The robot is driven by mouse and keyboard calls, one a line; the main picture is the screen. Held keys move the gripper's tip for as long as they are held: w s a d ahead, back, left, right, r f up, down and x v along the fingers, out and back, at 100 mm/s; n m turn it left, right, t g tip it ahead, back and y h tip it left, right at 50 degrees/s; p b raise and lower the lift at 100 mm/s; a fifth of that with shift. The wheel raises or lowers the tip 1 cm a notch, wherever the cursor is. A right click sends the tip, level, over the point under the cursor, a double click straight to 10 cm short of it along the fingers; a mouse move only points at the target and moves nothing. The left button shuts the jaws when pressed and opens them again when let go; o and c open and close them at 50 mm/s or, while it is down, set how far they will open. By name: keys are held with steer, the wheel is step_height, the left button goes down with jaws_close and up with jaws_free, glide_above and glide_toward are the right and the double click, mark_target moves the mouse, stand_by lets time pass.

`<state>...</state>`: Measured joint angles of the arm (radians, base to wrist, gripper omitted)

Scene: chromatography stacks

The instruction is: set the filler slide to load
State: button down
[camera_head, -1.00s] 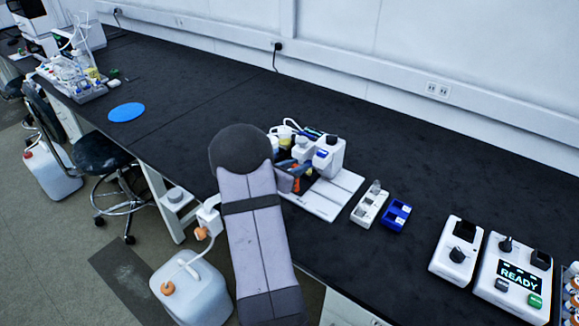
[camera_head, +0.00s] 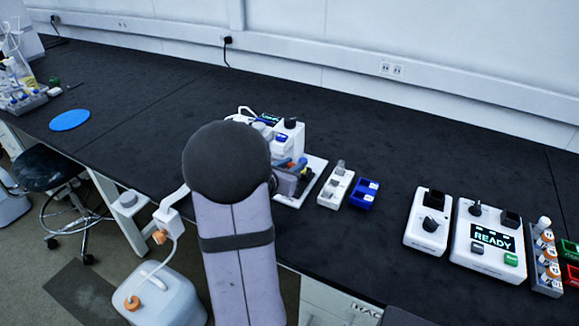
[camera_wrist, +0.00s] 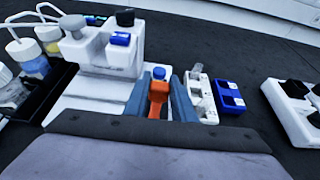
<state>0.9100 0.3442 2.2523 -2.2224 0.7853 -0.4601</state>
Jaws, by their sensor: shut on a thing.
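The white filler unit (camera_head: 290,137) stands on the bench on a white base plate (camera_head: 313,178). In the wrist view an orange piece with a round blue top (camera_wrist: 158,97), which looks like the filler slide, stands upright over the plate in front of the unit. My gripper (camera_wrist: 160,98) has its two blue-grey fingers on either side of this piece and is shut on it. My arm hides much of the unit in the head view. I cannot read any load mark.
A white block (camera_head: 335,188) and a blue tray (camera_head: 363,194) stand just right of the plate. Further right are two white devices, one reading READY (camera_head: 484,243). Bottles with tubes (camera_wrist: 32,60) stand left of the unit. The bench behind is clear.

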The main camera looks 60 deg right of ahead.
steer(key=shift+s, duration=0.25)
steer(key=c, duration=1.5)
jaws_free()
steer(key=shift+s, duration=0.1)
steer(key=shift+w+a+r, duration=0.2)
steer(key=shift+a+r, duration=0.05)
steer(key=shift+a, duration=0.15)
steer(key=v, duration=0.6)
steer(key=shift+s+a, duration=0.1)
steer(key=shift+a, duration=0.15)
